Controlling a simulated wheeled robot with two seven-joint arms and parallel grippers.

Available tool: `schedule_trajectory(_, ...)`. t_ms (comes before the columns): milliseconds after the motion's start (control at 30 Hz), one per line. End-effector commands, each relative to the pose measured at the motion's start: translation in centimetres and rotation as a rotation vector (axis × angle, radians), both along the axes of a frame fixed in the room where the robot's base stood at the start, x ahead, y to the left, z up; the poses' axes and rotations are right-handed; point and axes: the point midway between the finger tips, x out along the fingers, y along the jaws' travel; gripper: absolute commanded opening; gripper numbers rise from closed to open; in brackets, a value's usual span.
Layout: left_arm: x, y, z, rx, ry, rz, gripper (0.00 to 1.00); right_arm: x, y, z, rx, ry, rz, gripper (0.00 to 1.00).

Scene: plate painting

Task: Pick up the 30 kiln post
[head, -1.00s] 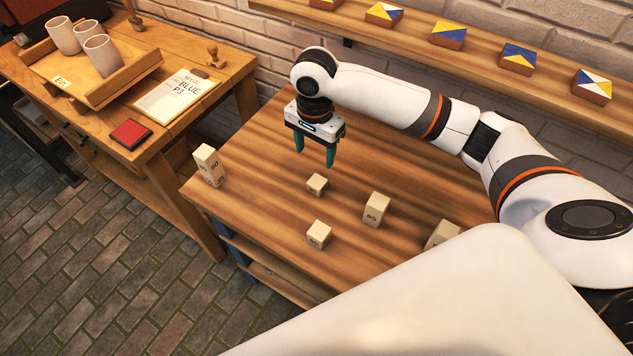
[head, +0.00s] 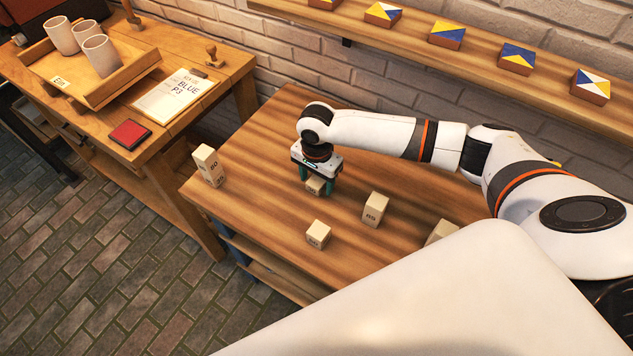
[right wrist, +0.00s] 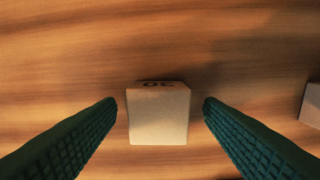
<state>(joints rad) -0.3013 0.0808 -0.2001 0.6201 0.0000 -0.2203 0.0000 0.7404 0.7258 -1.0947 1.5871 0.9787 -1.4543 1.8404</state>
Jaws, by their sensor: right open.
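The 30 kiln post (head: 314,186) is a small pale block standing on the wooden table. In the right wrist view the 30 post (right wrist: 159,115) shows its top, with the number upside down on one side. My right gripper (head: 317,187) is lowered over it, with its green fingers on either side. In the right wrist view the right gripper (right wrist: 160,103) is open, with a gap between each finger and the post. My left gripper is not in view.
Another short post (head: 318,234), a taller 65 post (head: 375,209), and a partly hidden post (head: 441,231) stand nearby. A tall 80 post (head: 207,165) stands at the table's left edge. A shelf (head: 420,27) with painted tiles runs along the brick wall.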

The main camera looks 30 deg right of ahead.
Motion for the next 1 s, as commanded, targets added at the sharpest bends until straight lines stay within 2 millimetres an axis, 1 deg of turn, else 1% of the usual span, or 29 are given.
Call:
schedule_trajectory(100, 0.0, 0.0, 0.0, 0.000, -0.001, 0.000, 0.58, 0.0, 0.0, -0.6, 0.000, -0.001, -0.001, 0.62)
schedule_trajectory(267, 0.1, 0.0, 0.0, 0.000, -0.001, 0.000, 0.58, 0.0, 0.0, -0.6, 0.000, -0.001, 0.000, 0.62)
schedule_trajectory(300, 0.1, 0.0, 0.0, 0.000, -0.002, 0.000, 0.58, 0.0, 0.0, -0.6, 0.000, -0.001, 0.000, 0.60)
schedule_trajectory(600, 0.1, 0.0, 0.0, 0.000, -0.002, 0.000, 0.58, 0.0, 0.0, -0.6, 0.000, -0.001, 0.000, 0.12)
schedule_trajectory(867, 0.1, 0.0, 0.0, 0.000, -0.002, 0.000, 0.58, 0.1, 0.0, -0.2, 0.001, -0.002, 0.000, 0.12)
schedule_trajectory(967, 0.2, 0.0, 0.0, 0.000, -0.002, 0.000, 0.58, 0.1, 0.1, 0.8, 0.002, -0.004, 0.001, 0.12)
schedule_trajectory(1000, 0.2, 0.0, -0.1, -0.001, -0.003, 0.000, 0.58, 0.1, 0.1, 1.5, 0.002, -0.004, 0.000, 0.12)
